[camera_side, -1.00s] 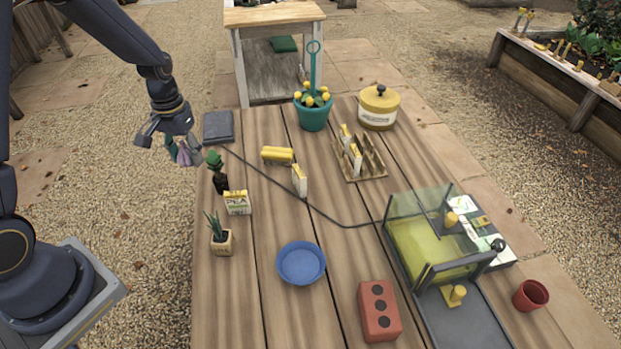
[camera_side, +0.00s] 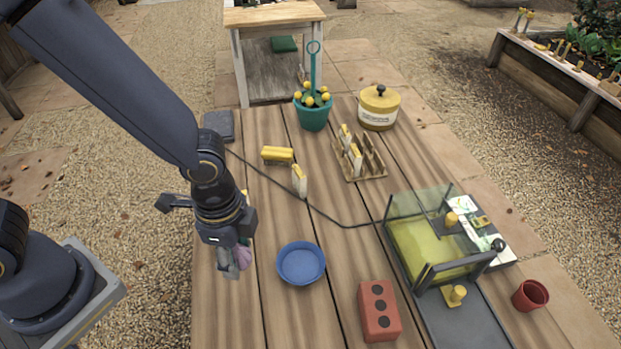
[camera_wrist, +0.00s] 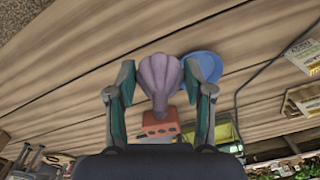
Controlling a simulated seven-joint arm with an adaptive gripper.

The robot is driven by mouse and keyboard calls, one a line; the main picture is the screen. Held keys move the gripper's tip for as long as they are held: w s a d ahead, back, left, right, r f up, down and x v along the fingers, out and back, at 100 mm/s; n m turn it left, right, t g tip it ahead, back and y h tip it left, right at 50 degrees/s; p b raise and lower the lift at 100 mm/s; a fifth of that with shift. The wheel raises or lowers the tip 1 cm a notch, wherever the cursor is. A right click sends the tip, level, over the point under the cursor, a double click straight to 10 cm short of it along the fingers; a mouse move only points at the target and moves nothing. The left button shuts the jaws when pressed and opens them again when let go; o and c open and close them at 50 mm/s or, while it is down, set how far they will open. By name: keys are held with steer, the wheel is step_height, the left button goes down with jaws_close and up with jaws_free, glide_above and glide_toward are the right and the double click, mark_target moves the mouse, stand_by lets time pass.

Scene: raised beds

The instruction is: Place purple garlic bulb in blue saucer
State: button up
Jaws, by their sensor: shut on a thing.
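The purple garlic bulb (camera_wrist: 160,80) is held between the two fingers of my gripper (camera_wrist: 160,105) in the wrist view. In the side view my gripper (camera_side: 235,262) is shut on the bulb (camera_side: 244,257), which is partly hidden by the fingers. The gripper is above the table, to the left of the blue saucer (camera_side: 301,263) and apart from it. The saucer looks empty in the side view. In the wrist view the saucer (camera_wrist: 205,66) shows behind the bulb, just right of it, partly covered by a finger.
A red brick with dark holes (camera_side: 379,311) lies right of the saucer. A clear-lidded green box (camera_side: 430,245) and a red pot (camera_side: 530,295) stand farther right. My arm hides the table's left side.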

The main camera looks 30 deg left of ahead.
steer(key=w+d+f, duration=0.3)
steer(key=w, duration=0.4)
glide_above(300, 266)
steer(key=f, duration=0.5)
steer(key=shift+s+a+f, duration=0.15)
steer(key=shift+s, duration=0.1)
steer(key=shift+w+f, duration=0.15)
steer(key=shift+f, duration=0.1)
steer(key=shift+w+f, duration=0.15)
steer(key=shift+f, duration=1.5)
steer(key=shift+f, duration=0.1)
steer(key=o, duration=0.9)
steer(key=shift+c, duration=0.2)
